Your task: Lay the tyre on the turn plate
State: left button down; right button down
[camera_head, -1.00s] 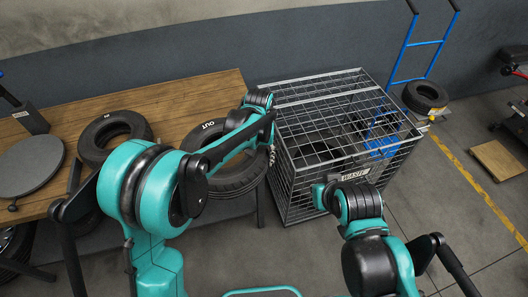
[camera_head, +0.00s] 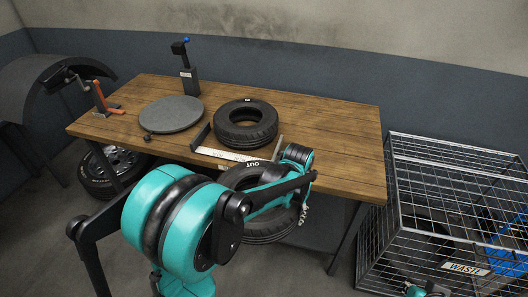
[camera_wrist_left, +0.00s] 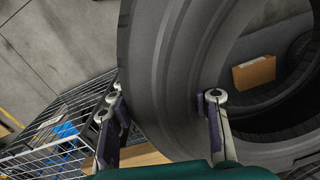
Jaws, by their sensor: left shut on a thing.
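A black tyre marked OUT (camera_head: 240,181) hangs tilted at the table's front edge in the head view, partly behind my left arm. My left gripper (camera_head: 302,208) is shut on its right side. In the left wrist view my left gripper (camera_wrist_left: 166,105) has one finger on each side of the tyre wall (camera_wrist_left: 160,70). The turn plate (camera_head: 171,113) is a round grey disc at the table's left, bare on top. The held tyre is right of it and nearer to me. Part of my right arm's end shows at the bottom edge; its jaws cannot be made out.
A second tyre (camera_head: 246,115) lies on the wooden table (camera_head: 335,115), right of the turn plate. A dark post (camera_head: 188,78) stands behind the plate, a clamp-like tool (camera_head: 100,100) left of it. A pale marked strip (camera_head: 232,155) lies near the front edge. A wire waste cage (camera_head: 450,200) stands right.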

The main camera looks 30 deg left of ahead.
aim_at(172, 111)
jog(key=k+j+u, duration=0.15)
jog(key=j, duration=0.85)
jog(key=j+u, duration=0.15)
jog(key=j, duration=0.85)
